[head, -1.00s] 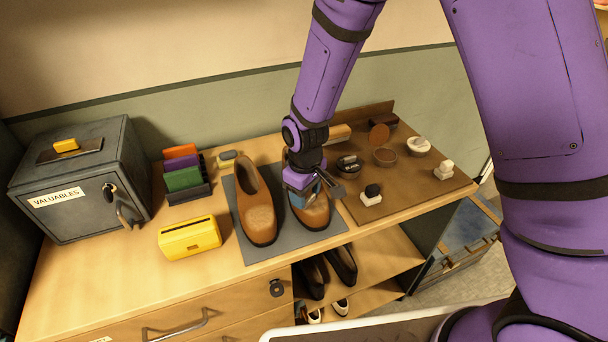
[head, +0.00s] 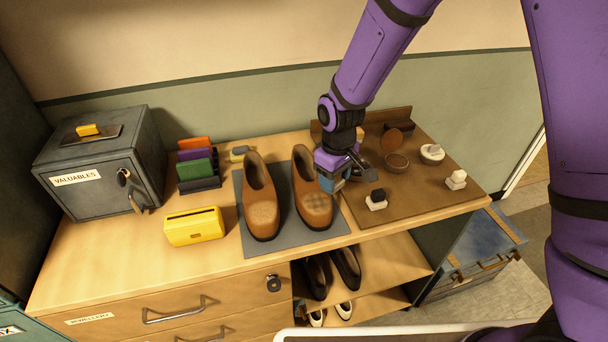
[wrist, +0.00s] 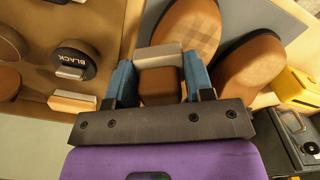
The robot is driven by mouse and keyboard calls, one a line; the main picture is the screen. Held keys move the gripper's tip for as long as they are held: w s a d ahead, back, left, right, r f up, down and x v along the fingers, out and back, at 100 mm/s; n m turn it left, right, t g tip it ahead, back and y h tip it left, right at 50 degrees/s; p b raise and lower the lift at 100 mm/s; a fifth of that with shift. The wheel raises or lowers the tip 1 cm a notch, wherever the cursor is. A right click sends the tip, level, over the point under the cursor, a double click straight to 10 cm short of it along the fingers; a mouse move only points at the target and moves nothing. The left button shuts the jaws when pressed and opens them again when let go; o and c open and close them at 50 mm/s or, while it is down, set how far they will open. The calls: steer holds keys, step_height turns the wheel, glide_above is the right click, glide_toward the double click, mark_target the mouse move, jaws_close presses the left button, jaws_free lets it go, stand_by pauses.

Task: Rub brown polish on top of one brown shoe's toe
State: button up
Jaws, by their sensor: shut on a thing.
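Two brown shoes stand on a grey mat (head: 281,240): the left shoe (head: 259,190) and the right shoe (head: 308,180). Each toe has a checked, duller patch on top. My gripper (head: 332,182) is beside the right shoe, over the mat's right edge. It is shut on an applicator with a brown block (wrist: 160,88) and a pale part (wrist: 158,56), seen between the blue fingers in the wrist view. The applicator's underside is hidden. The open brown polish tin (head: 396,161) is on the brown board (head: 420,190), with its lid behind it.
A black-tipped applicator (head: 376,199), a white-tipped one (head: 456,180) and a white tin (head: 432,153) stand on the board. The black tin (wrist: 75,60) is near my gripper.

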steer(key=shift+r, duration=2.3)
steer(key=shift+a, duration=0.1)
